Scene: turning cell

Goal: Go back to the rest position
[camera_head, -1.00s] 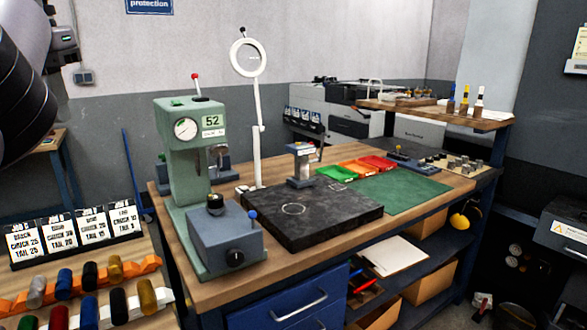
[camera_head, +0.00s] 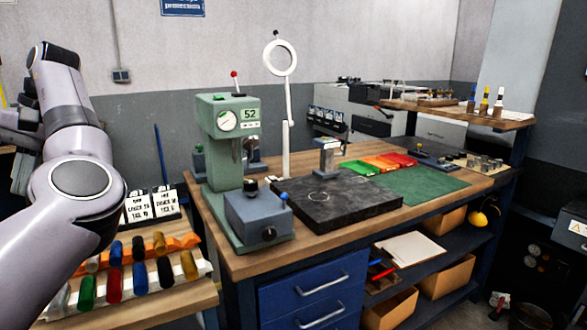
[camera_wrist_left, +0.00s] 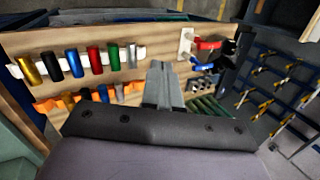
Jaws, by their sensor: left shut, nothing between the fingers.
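My left arm comes in from the left edge of the head view, bent at the elbow, with its far end at the left edge. My left gripper shows clearly in the left wrist view (camera_wrist_left: 158,68); its two grey fingers are together with nothing between them. They are seen over a wooden surface with coloured cylinders, and I see no contact. My right gripper is in neither view.
A side table holds several coloured cylinders on an orange and a white rack (camera_head: 197,262). The workbench carries a green press (camera_head: 221,150), a dark plate (camera_head: 345,208), a ring magnifier (camera_head: 281,58) and a green mat (camera_head: 425,190). Blue hooked racks (camera_wrist_left: 275,85) stand beside the wooden surface.

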